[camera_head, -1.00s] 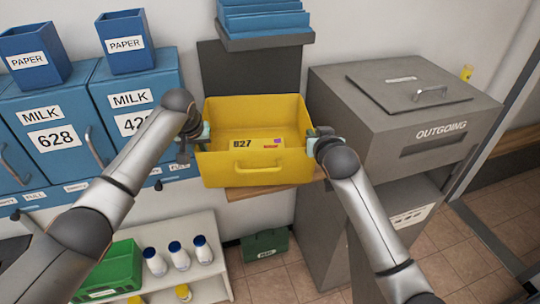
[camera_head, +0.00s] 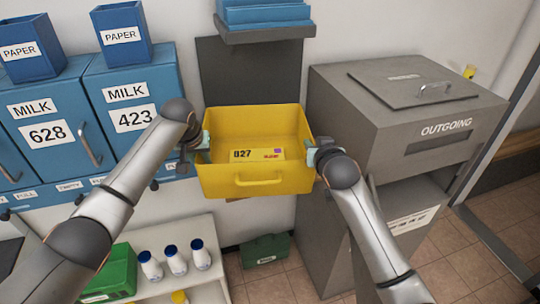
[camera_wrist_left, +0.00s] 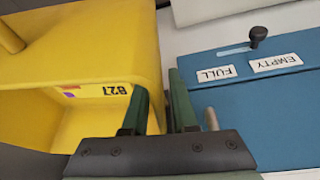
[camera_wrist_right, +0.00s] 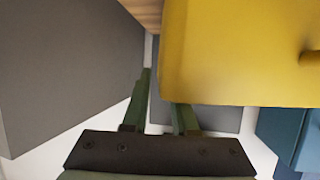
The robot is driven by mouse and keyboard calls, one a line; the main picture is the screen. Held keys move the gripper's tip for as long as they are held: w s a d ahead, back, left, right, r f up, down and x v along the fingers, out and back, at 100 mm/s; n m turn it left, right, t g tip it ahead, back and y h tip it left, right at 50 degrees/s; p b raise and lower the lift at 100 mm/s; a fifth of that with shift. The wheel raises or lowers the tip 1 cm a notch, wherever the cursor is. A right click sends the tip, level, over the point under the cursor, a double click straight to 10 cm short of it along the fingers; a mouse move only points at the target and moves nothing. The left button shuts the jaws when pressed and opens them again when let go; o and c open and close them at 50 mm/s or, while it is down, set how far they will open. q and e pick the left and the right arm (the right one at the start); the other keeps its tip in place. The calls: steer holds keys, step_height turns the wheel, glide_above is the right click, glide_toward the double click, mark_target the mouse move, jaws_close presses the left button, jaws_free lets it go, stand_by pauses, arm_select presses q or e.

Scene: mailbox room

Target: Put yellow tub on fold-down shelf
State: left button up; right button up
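The yellow tub (camera_head: 270,187) is upright between my two grippers, with a label reading 827 inside. My left gripper (camera_head: 195,140) is at its left wall; in the left wrist view its fingers (camera_wrist_left: 160,100) straddle that wall and are shut on it. My right gripper (camera_head: 320,153) is at the right wall; in the right wrist view its fingers (camera_wrist_right: 160,108) sit at that wall, one partly hidden by the tub. The wooden fold-down shelf (camera_wrist_right: 145,12) shows in the right wrist view and is mostly hidden under the tub. I cannot tell whether they touch.
A dark panel (camera_head: 250,68) and a rack of blue trays (camera_head: 265,15) are behind and above the tub. Blue mailboxes (camera_head: 130,90) stand left, the grey outgoing box (camera_head: 350,100) close on the right. A low white shelf (camera_head: 215,240) with bottles and a green crate (camera_head: 120,275) is below.

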arm_select(q)
steer(key=shift+o, duration=0.5)
arm_select(e)
steer(key=shift+o, duration=0.5)
arm_select(q)
steer(key=v, duration=1.1)
steer(key=shift+s+r, duration=0.15)
steer(key=shift+r, duration=0.25)
arm_select(e)
steer(key=shift+r, duration=0.15)
step_height(320, 180, up, 10)
steer(key=shift+f, duration=0.1)
